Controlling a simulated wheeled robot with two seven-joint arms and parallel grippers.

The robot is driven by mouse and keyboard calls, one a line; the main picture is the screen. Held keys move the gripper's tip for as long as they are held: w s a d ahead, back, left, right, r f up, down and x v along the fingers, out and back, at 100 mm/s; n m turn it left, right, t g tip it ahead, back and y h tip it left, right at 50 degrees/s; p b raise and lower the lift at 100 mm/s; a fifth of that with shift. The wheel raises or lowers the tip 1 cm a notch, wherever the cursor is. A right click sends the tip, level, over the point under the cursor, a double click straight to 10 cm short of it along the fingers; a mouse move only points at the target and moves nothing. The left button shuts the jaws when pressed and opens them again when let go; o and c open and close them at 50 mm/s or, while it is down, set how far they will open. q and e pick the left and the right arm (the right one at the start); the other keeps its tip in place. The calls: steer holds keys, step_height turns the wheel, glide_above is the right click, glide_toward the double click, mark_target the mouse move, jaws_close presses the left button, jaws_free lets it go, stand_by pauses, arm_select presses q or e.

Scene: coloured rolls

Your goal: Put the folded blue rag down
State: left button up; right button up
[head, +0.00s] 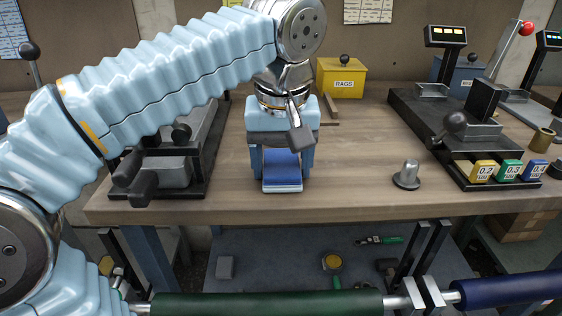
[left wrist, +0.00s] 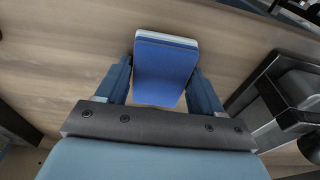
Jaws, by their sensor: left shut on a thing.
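The folded blue rag (head: 282,178) is a small flat blue pad with a pale layer at its edge. It is between the fingers of my left gripper (head: 282,172), just above or on the wooden bench (head: 350,150); I cannot tell whether it touches the wood. In the left wrist view the rag (left wrist: 166,68) sits between the two blue fingers of the left gripper (left wrist: 165,85), with bare wood around it. The gripper is shut on the rag. My right gripper is not in view.
A yellow box marked RAGS (head: 341,80) stands at the back of the bench. A black fixture (head: 160,170) is left of the gripper. A metal post (head: 407,174) and a black gauge stand (head: 460,135) are to the right. Dark green and blue rolls (head: 265,304) cross the front.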

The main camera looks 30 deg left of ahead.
mark_target(282, 171)
arm_select(q)
steer(key=shift+f, duration=0.35)
steer(key=o, duration=0.8)
steer(key=shift+f, duration=0.15)
steer(key=shift+o, duration=1.1)
steer(key=shift+d+f, duration=0.1)
steer(key=shift+r, duration=0.3)
step_height(282, 171, up, 12)
steer(key=s+p, duration=0.1)
steer(key=p, duration=0.3)
steer(key=shift+s+d+r, duration=0.25)
steer(key=shift+s+d, duration=0.05)
steer(key=shift+d, duration=0.05)
